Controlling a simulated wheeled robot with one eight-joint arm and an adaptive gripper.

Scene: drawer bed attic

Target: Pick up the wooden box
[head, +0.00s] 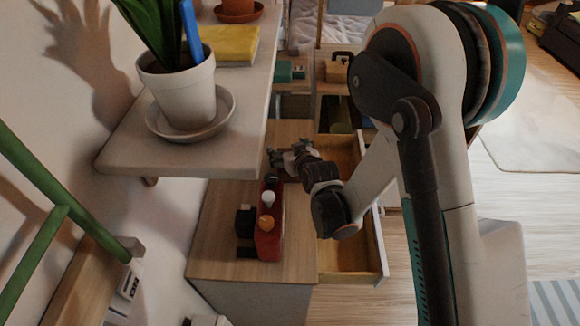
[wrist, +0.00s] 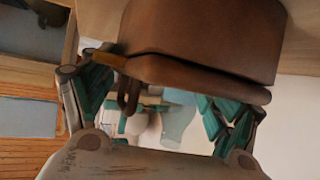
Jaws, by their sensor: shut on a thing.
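The wooden box (wrist: 205,40) is brown with a lid edge and a small metal clasp, and it fills the upper middle of the wrist view. My gripper (wrist: 162,98) has its teal-sided fingers at the left and right of the box's near edge and is shut on it. In the head view my gripper (head: 284,158) is over the wooden cabinet top, beside the open drawer. I cannot make out the box clearly there. Whether it touches the surface beneath is hidden.
A red item with white and orange knobs (head: 268,235) and a black item (head: 244,221) stand on the cabinet top (head: 215,250). A drawer (head: 343,261) is open at its right. A shelf (head: 240,125) with a potted plant (head: 180,90) overhangs the left side.

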